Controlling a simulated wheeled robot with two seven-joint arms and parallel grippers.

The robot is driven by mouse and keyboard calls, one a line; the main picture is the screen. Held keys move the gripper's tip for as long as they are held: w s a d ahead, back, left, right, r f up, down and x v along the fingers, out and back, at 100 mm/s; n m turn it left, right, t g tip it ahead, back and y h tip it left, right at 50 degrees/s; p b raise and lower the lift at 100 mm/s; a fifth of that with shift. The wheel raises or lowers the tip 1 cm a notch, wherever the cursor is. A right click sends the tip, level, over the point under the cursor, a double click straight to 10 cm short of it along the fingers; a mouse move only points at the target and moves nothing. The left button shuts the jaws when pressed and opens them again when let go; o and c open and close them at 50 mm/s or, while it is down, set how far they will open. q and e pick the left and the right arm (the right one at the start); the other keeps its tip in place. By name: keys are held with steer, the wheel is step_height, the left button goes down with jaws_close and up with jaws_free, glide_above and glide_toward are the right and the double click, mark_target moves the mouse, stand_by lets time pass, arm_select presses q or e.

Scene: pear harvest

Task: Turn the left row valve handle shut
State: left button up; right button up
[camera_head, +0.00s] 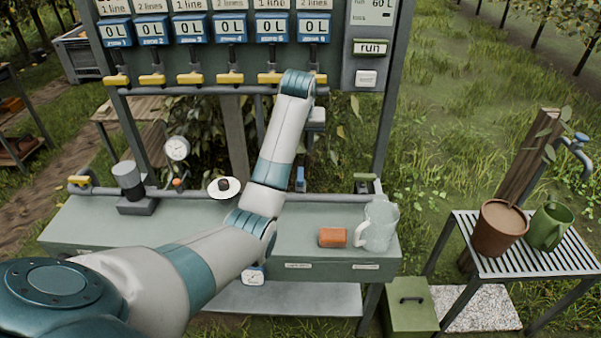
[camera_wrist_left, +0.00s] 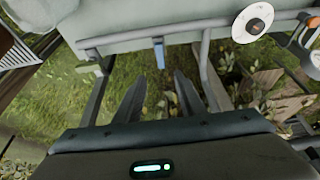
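On the pipe along the bench's back edge sit a yellow handle (camera_head: 80,180) at the left end, a blue handle (camera_head: 300,178) near the middle and a green handle (camera_head: 365,177) at the right. The yellow and green ones lie along the pipe; the blue one hangs across it. In the left wrist view the blue handle (camera_wrist_left: 158,52) is just beyond my left gripper (camera_wrist_left: 159,84), whose fingers are apart with nothing between them. The green handle (camera_wrist_left: 88,68) is left there. My forearm hides the fingers in the head view. My right gripper is out of view.
A panel with several yellow valve handles (camera_head: 229,78) stands above the bench (camera_head: 100,220).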

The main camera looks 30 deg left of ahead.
arm_select(q)
steer(key=p, duration=0.3)
glide_toward(301, 175)
steer(key=x, duration=0.6)
steer(key=shift+w+a+f, duration=0.15)
steer(key=shift+a+f, duration=0.05)
steer(key=shift+x, duration=0.85)
jaws_close()
